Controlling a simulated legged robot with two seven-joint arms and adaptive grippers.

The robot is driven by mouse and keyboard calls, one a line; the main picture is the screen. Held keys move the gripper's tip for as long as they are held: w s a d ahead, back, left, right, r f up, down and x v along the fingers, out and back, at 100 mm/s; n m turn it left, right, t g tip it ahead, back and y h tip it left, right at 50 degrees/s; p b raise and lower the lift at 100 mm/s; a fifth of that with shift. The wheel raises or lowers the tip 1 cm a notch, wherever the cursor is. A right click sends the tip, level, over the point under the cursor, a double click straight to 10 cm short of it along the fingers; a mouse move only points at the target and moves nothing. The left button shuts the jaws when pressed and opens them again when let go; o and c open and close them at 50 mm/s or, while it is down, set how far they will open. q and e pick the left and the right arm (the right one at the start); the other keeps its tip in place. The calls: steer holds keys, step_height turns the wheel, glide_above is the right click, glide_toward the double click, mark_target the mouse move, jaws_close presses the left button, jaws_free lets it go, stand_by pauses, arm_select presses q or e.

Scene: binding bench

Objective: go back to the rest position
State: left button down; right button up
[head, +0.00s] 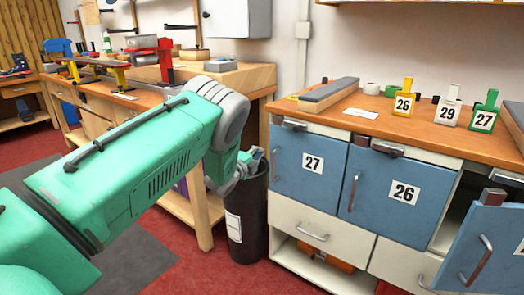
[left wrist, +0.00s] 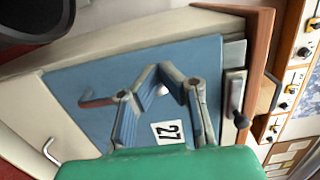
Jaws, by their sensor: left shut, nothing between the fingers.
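My left gripper (head: 248,162) hangs at the end of my green arm in the head view, over the top of a black bin and left of the blue door marked 27 (head: 296,168); the forearm hides part of it. In the left wrist view the gripper (left wrist: 157,74) is shut and empty, with the blue door 27 (left wrist: 85,70) behind its fingers. I cannot tell exactly how far the fingers are from the door. My right gripper is in neither view.
The black bin (head: 247,225) stands between the wooden workbench (head: 258,77) and the cabinet. Door 26 (head: 378,200) is closed; a blue door at right (head: 485,235) stands open. A grey-topped block (head: 328,92) and numbered tags (head: 404,101) are on the counter.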

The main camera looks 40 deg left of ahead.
arm_select(q)
steer(key=s+p, duration=0.2)
steer(key=s, duration=0.5)
steer(key=shift+s+f, duration=0.15)
steer(key=shift+s, duration=0.15)
steer(key=s+d+f+n+g+p, duration=0.2)
steer(key=s+d+f+n+g, duration=0.3)
steer(key=s+d+f, duration=0.3)
steer(key=s+d+f+n+g+p, duration=0.35)
steer(key=s+d+f+n, duration=0.2)
steer(key=s, duration=0.45)
steer(key=s+d+r+n+g+h+p, duration=0.1)
steer(key=s+d+g, duration=0.3)
steer(key=s, duration=0.8)
steer(key=s+d+n+g+h+p, duration=0.1)
steer(key=s+d+n+g, duration=0.3)
steer(key=s+d, duration=0.4)
steer(key=s, duration=0.4)
steer(key=shift+s+d+r+n+g, duration=0.15)
steer(key=shift+s+r+n+g, duration=0.05)
steer(key=shift+r+n+g, duration=0.15)
steer(key=shift+w, duration=0.15)
